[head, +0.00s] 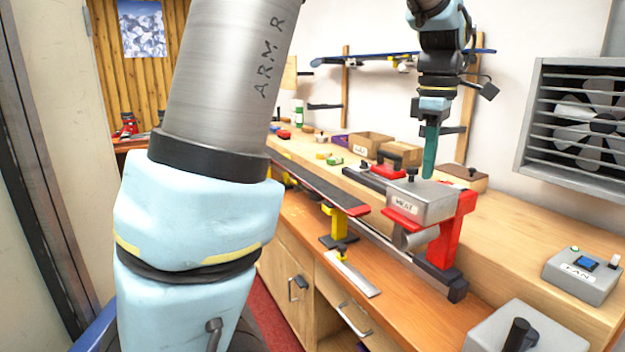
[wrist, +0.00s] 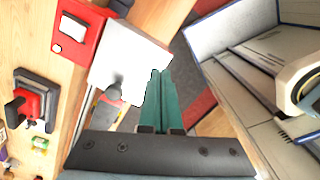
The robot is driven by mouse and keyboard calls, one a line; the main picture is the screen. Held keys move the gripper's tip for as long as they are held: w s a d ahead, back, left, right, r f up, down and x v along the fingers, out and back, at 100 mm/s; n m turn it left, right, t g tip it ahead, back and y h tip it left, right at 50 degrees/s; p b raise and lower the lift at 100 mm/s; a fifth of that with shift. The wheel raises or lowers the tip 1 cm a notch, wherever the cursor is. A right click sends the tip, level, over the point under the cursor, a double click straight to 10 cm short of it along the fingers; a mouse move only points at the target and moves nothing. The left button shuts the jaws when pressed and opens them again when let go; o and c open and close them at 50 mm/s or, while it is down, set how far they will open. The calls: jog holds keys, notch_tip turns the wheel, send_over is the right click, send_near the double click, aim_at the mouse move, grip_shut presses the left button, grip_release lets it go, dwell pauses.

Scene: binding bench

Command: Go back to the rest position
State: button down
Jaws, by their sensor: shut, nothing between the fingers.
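My gripper (head: 430,150) hangs at the upper right of the head view, its teal fingers pointing down, just above and behind the grey heat box (head: 425,200). The fingers are shut with nothing between them. In the wrist view the closed teal fingers (wrist: 160,98) stand in the middle, and the grey box (wrist: 128,62) is just beyond and to the left of them. Whether the fingertips touch the box cannot be told.
A red stand (head: 452,235) carries the heat box beside a long ski (head: 318,190) on the bench. A grey fan switch box (head: 583,275) sits at right below a wall fan (head: 590,120). Small boxes (head: 370,143) line the bench back.

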jog(key=w+a+f+m, duration=0.2)
jog(key=a+f+m, duration=0.45)
jog(key=a, duration=0.75)
jog(key=s+a+f+m, duration=0.2)
jog(key=s+a+f, duration=0.1)
jog(key=a+f, duration=0.2)
jog(key=s+a+f+m+t, duration=0.1)
jog(key=s+a+f+m, duration=0.2)
jog(key=a, duration=0.6)
notch_tip(320, 180, down, 2)
jog(key=shift+s+a+f+m+t, duration=0.2)
jog(key=shift+s+m+t, duration=0.15)
jog(key=shift+s, duration=0.2)
